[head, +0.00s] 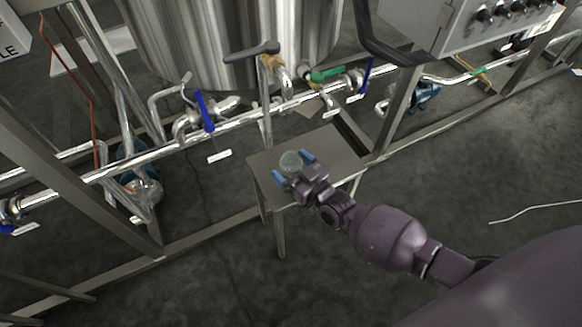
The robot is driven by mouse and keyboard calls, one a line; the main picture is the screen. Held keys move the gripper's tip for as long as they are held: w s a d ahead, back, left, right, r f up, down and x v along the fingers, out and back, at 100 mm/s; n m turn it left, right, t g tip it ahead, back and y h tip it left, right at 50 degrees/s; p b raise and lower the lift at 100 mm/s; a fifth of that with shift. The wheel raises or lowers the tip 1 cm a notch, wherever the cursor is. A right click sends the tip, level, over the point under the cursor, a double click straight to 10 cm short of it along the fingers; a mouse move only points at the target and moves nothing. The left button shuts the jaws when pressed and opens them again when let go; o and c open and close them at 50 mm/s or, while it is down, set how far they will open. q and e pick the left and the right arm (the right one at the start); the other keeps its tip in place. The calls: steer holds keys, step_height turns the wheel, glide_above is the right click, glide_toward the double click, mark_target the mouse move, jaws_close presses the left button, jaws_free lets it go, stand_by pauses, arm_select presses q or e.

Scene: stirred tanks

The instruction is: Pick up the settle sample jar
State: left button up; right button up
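The settle sample jar (291,162) is a small clear round jar standing on a small metal table (335,158), below the tank's outlet valves. My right gripper (292,168) reaches in from the lower right. Its two blue-tipped fingers are on either side of the jar, one at its upper right and one at its lower left. I cannot tell whether the fingers touch the jar. The gripper's body hides the jar's lower right side. My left gripper is not in view.
A large steel tank (230,40) stands behind the table. Pipes with a blue-handled valve (205,112) and a green-handled valve (327,74) run just behind and above it. A control box (440,30) hangs at the upper right. The floor in front is clear.

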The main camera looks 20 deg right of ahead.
steer(key=c, duration=0.9)
